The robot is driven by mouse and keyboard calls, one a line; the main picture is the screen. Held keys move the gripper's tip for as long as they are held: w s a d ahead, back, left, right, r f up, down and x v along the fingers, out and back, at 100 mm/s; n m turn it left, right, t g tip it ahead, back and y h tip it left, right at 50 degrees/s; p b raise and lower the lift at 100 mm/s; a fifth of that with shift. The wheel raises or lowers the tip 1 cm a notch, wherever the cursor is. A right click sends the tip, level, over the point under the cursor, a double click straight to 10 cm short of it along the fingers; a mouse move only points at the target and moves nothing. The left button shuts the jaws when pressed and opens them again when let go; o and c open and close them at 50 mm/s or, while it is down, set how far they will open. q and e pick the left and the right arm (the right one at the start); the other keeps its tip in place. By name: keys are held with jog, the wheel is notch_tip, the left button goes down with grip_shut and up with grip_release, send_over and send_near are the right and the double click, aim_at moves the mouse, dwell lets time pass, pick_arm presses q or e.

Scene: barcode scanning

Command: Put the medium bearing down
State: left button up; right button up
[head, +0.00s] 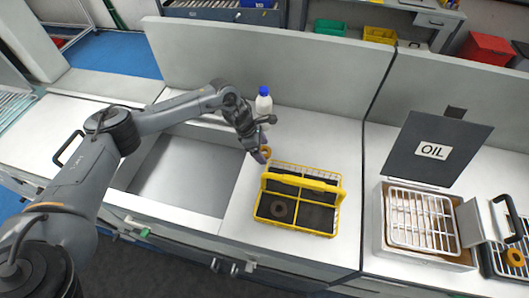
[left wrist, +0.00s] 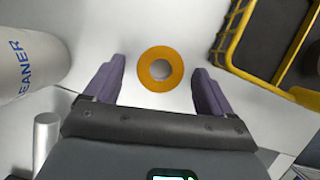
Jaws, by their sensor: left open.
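An orange ring-shaped bearing (left wrist: 160,69) lies flat on the white counter in the left wrist view, between the fingertips of my left gripper (left wrist: 157,85). The fingers are apart, with a gap on each side of the ring. In the head view my left gripper (head: 262,155) is low over the counter behind the yellow basket, and the orange bearing (head: 266,151) is partly hidden by it. A dark ring (head: 279,209) lies inside the yellow basket (head: 298,180). Which ring counts as medium I cannot tell from size alone. My right gripper is not in view.
A white cleaner bottle (head: 263,103) with a blue cap stands close behind the gripper. An open sink (head: 185,172) is to the left. At right are an OIL box (head: 377,225) with a white rack and another orange ring (head: 515,257).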

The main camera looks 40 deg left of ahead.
pick_arm(q)
jog(key=c, duration=1.2)
jog(key=shift+c, duration=0.7)
jog(key=shift+r, duration=0.15)
